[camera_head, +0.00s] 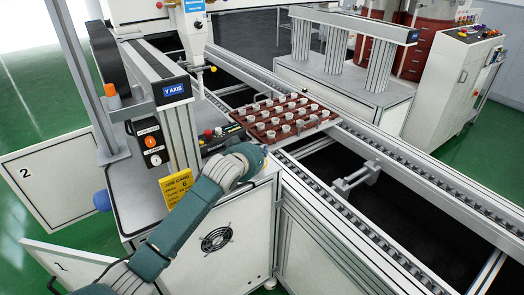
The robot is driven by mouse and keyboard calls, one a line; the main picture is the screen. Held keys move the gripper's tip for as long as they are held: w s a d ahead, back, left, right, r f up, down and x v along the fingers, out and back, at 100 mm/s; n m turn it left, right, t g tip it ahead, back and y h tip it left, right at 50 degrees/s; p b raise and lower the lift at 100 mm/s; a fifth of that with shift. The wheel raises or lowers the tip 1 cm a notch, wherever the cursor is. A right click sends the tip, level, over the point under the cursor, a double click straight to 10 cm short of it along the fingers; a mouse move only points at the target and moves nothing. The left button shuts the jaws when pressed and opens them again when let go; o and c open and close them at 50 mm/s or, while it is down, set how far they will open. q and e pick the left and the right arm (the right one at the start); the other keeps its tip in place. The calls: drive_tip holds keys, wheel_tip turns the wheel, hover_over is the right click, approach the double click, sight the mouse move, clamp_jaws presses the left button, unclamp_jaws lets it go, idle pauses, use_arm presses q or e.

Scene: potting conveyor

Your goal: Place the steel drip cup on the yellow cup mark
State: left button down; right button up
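My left arm (185,215) comes in from the lower left, and its wrist (246,156) is over the front right corner of the grey machine bench (130,205). My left gripper is mostly hidden beyond the wrist, and I cannot make out its fingers or anything in them. My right gripper is not in view.
A yellow job card (177,187) stands at the bench front, beside a column with a switch box (150,142). A dark control panel (218,137) lies behind the wrist. A red tray (325,122) of several small pots sits on the conveyor (375,165). A nozzle (197,80) hangs above.

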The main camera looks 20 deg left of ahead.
use_arm(q)
drive_tip(key=shift+f, duration=0.2)
drive_tip(key=c, duration=2)
unclamp_jaws()
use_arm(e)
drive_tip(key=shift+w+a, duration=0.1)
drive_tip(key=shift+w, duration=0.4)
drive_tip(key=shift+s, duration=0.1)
